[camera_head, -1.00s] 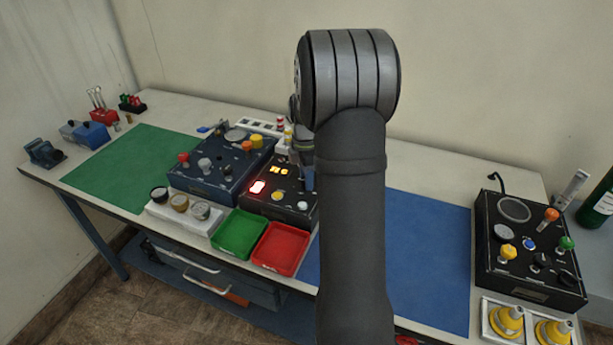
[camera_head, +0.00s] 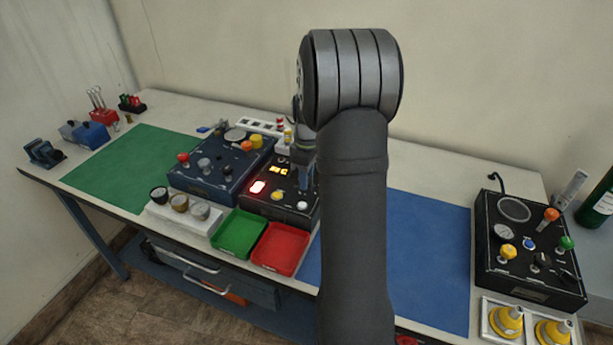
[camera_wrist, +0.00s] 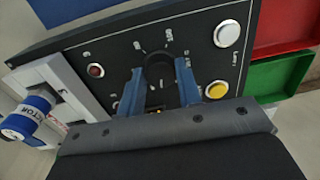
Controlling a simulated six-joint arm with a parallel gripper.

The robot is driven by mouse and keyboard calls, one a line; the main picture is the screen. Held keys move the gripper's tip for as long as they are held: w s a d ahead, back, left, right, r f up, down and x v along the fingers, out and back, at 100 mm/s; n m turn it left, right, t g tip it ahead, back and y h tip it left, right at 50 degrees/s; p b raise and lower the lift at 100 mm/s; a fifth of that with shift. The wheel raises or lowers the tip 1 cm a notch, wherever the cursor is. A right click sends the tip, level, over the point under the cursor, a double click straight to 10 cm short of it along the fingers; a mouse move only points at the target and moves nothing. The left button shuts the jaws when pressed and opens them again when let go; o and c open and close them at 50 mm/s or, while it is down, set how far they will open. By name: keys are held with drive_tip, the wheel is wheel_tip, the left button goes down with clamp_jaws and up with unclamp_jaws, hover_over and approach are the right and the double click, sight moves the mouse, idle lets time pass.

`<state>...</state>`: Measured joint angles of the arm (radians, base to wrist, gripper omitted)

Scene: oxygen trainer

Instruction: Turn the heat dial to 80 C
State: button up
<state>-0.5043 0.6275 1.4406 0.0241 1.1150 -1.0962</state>
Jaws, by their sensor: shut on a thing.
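The heat dial (camera_wrist: 158,66) is a dark round knob on the black control box, with pale scale marks around it in the wrist view. My gripper (camera_wrist: 158,84) has its two blue fingers on either side of the dial and is shut on it. The dial's pointer and exact setting cannot be read. In the head view, my gripper (camera_head: 302,168) is at the back right of the black box (camera_head: 290,215), and the arm hides the dial. An orange lit display (camera_head: 276,171) and a red-white lit switch (camera_head: 258,187) show on the box; the digits are unclear.
A yellow button (camera_wrist: 216,90) and a white button (camera_wrist: 227,33) sit close to the dial. A red indicator (camera_wrist: 95,70) is on the other side. Green (camera_head: 240,236) and red (camera_head: 300,248) trays stand in front. A blue box (camera_head: 205,182) with knobs adjoins on the left.

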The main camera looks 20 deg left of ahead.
drive_tip(key=m, duration=1.5)
drive_tip(key=shift+m+y, duration=0.3)
drive_tip(key=m, duration=0.6)
drive_tip(key=shift+t, duration=0.4)
drive_tip(key=m, duration=0.6)
drive_tip(key=o, duration=1)
drive_tip(key=shift+s, duration=0.1)
drive_tip(key=shift+c, duration=0.2)
